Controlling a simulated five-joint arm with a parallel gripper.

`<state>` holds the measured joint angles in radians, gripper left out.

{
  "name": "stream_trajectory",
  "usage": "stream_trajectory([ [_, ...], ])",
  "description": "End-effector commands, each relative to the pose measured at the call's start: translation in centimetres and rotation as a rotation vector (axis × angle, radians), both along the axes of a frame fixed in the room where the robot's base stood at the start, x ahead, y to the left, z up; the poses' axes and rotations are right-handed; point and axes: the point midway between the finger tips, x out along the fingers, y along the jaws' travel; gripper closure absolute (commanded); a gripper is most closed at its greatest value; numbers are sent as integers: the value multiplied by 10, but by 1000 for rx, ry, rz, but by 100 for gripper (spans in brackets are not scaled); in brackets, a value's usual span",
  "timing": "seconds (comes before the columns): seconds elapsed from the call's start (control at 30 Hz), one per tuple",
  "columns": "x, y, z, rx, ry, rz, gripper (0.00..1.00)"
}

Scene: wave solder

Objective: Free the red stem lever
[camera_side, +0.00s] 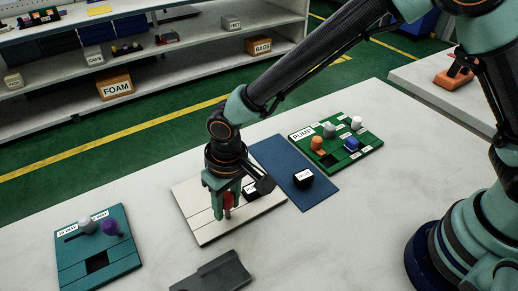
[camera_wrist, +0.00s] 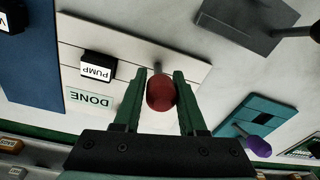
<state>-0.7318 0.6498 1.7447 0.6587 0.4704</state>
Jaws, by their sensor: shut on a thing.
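The red stem lever shows as a red rounded knob (camera_wrist: 161,93) between the two green fingers of my gripper (camera_wrist: 160,95) in the wrist view. My gripper is shut on it. In the side view my gripper (camera_side: 226,205) points down over the white board (camera_side: 200,232), and a bit of the red knob (camera_side: 228,199) shows between the fingers. A grey stem end shows just past the knob in the wrist view. I cannot tell whether the lever is still seated in the board.
A black block labelled PUMP (camera_wrist: 98,66) sits on the white board near a DONE label (camera_wrist: 90,101). A blue mat (camera_side: 285,165) with a black block (camera_side: 303,178), a green board (camera_side: 335,140), a teal board (camera_side: 98,262) and a dark grey plate (camera_side: 212,276) lie around it.

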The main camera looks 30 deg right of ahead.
Motion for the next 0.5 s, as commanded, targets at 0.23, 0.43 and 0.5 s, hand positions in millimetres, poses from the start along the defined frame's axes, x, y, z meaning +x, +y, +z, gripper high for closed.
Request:
stream_trajectory([
  [0.23, -3, -1, -1, -8, 8, 3, 34],
  [0.43, -2, 0, -1, -5, 6, 2, 34],
  [0.5, -2, 0, 1, -5, 5, 2, 34],
])
